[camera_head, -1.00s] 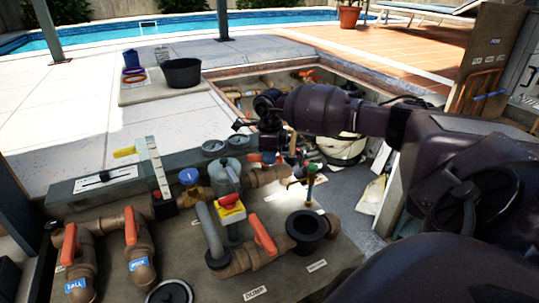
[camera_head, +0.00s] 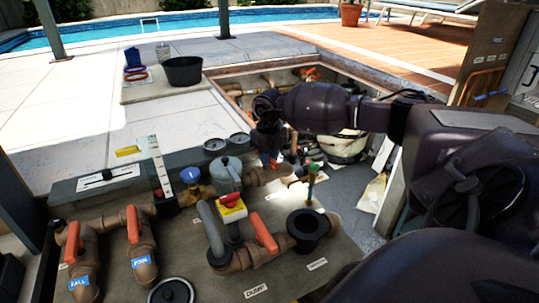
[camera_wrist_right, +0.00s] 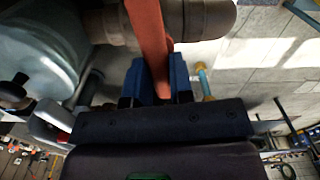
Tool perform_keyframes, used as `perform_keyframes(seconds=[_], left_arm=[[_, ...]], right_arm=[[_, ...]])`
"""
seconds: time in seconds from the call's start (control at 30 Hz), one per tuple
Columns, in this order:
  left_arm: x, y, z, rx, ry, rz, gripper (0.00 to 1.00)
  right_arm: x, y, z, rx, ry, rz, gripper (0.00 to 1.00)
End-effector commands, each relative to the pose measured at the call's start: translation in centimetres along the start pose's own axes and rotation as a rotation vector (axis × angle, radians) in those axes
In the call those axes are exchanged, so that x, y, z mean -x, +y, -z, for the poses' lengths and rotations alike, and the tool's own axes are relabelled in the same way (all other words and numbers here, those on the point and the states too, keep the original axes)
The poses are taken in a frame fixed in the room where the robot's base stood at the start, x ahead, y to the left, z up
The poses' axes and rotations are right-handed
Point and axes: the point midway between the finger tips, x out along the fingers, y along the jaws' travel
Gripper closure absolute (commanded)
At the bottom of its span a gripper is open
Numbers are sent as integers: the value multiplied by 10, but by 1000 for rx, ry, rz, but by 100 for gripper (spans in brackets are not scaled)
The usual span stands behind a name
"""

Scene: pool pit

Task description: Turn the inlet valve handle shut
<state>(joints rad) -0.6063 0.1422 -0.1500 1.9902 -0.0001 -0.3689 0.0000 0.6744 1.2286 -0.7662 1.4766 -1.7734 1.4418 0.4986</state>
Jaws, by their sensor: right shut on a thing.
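The orange-red inlet valve handle (camera_wrist_right: 150,35) runs down from the top of the right wrist view, in front of a brown pipe. My right gripper (camera_wrist_right: 160,82) is shut on it, with a blue fingertip on each side. In the head view my right gripper (camera_head: 270,158) points down at the brown pipe behind the grey-lidded housing. There the gripper and wrist hide most of the handle. My left gripper is not in view.
Orange handles on the left pipes (camera_head: 73,242) and front pipe (camera_head: 265,232) stand nearby. A grey-lidded housing (camera_head: 228,172), two gauges (camera_head: 239,140) and a thin green-topped riser (camera_head: 311,180) crowd the gripper. Open paving (camera_head: 70,130) lies beyond.

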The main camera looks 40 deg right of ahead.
Motion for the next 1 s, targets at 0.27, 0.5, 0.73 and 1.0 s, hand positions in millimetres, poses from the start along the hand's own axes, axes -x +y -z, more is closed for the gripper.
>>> perform_keyframes(seconds=[0.27, 0.5, 0.73, 1.0], left_arm=[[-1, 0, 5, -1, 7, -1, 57], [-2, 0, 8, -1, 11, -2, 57], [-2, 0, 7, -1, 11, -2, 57], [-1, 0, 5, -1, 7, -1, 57]], right_arm=[[2, 1, -1, -115, -3, 1, 100], [2, 1, -1, -148, -3, 1, 100], [2, 1, -1, -151, -4, 0, 100], [2, 2, -1, -150, -3, 0, 57]])
